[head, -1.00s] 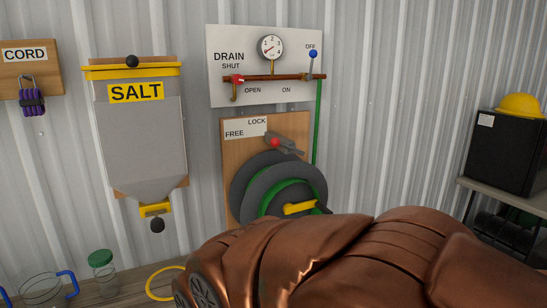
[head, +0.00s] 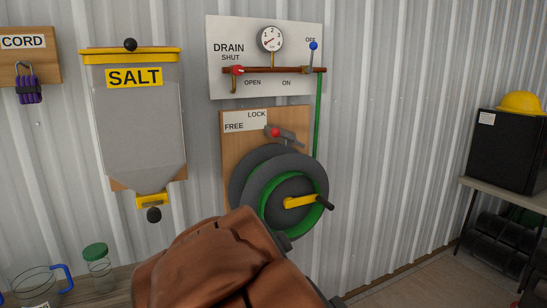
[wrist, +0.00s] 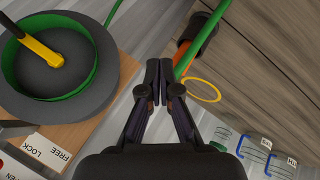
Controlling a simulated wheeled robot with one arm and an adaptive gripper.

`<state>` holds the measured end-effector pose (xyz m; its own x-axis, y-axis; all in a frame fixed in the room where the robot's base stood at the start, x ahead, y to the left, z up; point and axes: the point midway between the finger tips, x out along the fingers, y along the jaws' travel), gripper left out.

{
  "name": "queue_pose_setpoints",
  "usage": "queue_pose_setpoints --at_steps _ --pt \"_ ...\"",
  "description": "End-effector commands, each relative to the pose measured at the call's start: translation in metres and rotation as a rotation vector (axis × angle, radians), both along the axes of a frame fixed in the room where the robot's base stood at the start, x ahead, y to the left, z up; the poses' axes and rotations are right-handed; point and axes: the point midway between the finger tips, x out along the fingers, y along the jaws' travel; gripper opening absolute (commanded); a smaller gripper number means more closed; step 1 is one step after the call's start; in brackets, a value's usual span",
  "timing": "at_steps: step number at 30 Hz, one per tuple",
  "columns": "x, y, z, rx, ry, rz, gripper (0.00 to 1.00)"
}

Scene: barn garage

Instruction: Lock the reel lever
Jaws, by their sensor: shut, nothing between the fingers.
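The reel lever (head: 287,136) is a grey lever with a red end, on the wooden board above the hose reel. In the head view its red end points left, below the LOCK and FREE label (head: 246,121). The dark hose reel (head: 262,160) has a green hose and a yellow crank (head: 300,201). My gripper (wrist: 159,68) is shut and empty, apart from the reel. My brown arm hides it in the head view.
The DRAIN panel (head: 225,82) is above the reel board. The SALT dispenser (head: 140,130) hangs to its left. A yellow ring (wrist: 203,90) and several jars show in the wrist view. A black box (head: 505,150) stands on a table at right.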

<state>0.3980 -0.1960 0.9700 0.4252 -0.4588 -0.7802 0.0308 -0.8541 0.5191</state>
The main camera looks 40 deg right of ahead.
Motion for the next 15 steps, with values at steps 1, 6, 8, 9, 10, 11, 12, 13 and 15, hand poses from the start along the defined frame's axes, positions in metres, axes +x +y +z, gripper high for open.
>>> queue_pose_setpoints --at_steps 1,6,8,9,10,11,12,13,15 --pt "0.008 -0.024 -0.002 -0.079 -0.021 0.007 0.00" --pt "0.034 -0.097 0.024 -0.388 -0.066 0.069 0.00" --pt "0.039 -0.119 0.036 -0.506 -0.068 0.092 0.00" --pt "0.043 -0.133 0.044 -0.585 -0.067 0.108 0.00" --pt "0.045 -0.143 0.050 -0.645 -0.060 0.119 0.00" --pt "0.047 -0.153 0.056 -0.707 -0.053 0.133 0.00" --pt "0.050 -0.164 0.065 -0.788 -0.043 0.150 0.00" --pt "0.051 -0.172 0.071 -0.849 -0.031 0.163 0.00" --pt "0.054 -0.188 0.087 -0.996 -0.004 0.193 0.00"
